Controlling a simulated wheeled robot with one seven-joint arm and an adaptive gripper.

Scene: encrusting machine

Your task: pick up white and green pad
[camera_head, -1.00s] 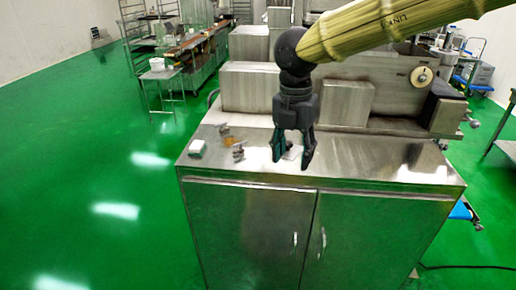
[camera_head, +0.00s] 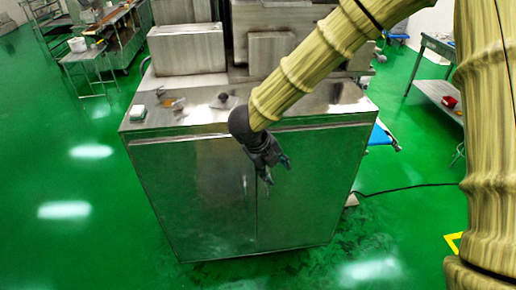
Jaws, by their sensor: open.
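A small white block with a darker, possibly green lower part (camera_head: 138,112) lies near the left end of the steel cabinet top (camera_head: 330,108). It looks like the white and green pad, but it is too small to be sure. My gripper (camera_head: 276,171) is open with nothing visible between its fingers. It hangs in front of the cabinet doors, below the front edge of the top, to the right of the pad and well apart from it.
Small items (camera_head: 178,104) lie right of the pad, and a grey object (camera_head: 222,99) sits farther right. Steel boxes (camera_head: 187,48) stand at the back of the top. A steel table (camera_head: 435,80) holds a red item at right. Green floor is open at left.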

